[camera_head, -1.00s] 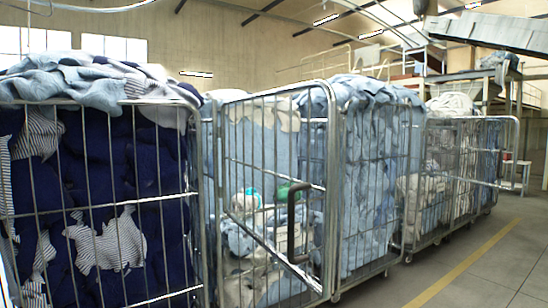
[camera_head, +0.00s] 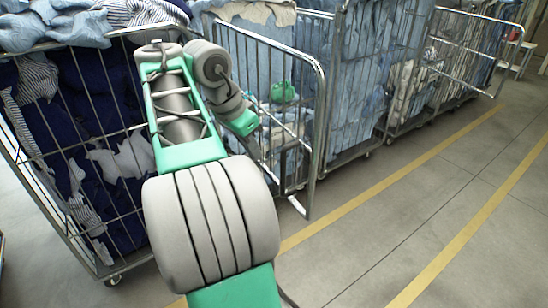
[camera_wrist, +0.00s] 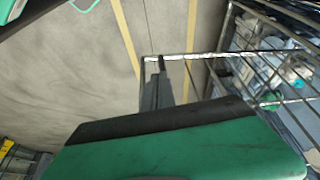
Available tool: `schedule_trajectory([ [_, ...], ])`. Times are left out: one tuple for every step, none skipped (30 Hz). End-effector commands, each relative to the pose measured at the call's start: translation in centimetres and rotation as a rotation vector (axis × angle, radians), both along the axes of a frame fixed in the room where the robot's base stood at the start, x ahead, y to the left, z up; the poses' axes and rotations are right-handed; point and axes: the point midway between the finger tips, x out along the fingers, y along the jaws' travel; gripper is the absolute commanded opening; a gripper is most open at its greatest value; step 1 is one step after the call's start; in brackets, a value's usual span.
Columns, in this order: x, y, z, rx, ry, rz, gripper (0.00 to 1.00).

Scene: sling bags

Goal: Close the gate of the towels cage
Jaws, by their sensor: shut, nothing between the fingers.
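The towels cage gate (camera_head: 318,120) is a wire panel with a thick steel tube frame. It stands at an angle to the cage front, its free edge out over the floor. Behind it are light blue towels (camera_head: 240,60) and a green item (camera_head: 283,92). My arm crosses in front of the dark blue cage, its green end beside the gate bars; the fingertips are hidden in the head view. In the wrist view my gripper (camera_wrist: 156,78) is shut and empty. Its dark fingers overlap the gate's corner (camera_wrist: 147,60); I cannot tell whether they touch.
A wire cage (camera_head: 75,130) of dark blue cloth stands at the left. More cages (camera_head: 455,60) line up toward the back right. The grey floor (camera_head: 400,220) at the right is clear, with yellow lines along it.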

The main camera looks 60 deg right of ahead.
Motion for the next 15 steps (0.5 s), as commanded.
schedule_trajectory([
  [-0.2,-0.4,-1.8,0.0,0.001,0.0,0.0],
  [-0.3,-0.6,-2.5,0.0,0.001,0.001,0.0],
  [-0.4,-0.9,-3.3,-0.001,0.0,0.0,0.0],
  [-0.5,-1.1,-3.9,0.0,0.001,0.0,0.0],
  [-0.6,-1.4,-4.5,-0.001,0.001,0.001,0.0],
  [-0.7,-1.7,-5.3,0.0,0.0,0.001,0.0],
  [-0.8,-1.9,-5.9,0.0,0.001,0.0,0.0],
  [-0.9,-2.1,-6.5,0.001,0.002,0.001,0.0],
  [-1.0,-2.4,-7.3,0.0,0.001,0.001,0.0],
  [-1.1,-2.6,-7.8,0.0,0.0,0.001,0.0],
  [-1.3,-3.2,-7.5,0.0,0.0,-0.001,0.0],
  [-1.6,-4.0,-7.0,-0.002,-0.001,-0.001,0.0],
  [-1.7,-4.4,-7.0,0.0,0.0,-0.001,0.0],
  [-1.9,-4.9,-7.0,-0.001,0.0,-0.002,0.0],
  [-2.0,-5.3,-7.0,0.0,0.0,-0.001,0.0],
])
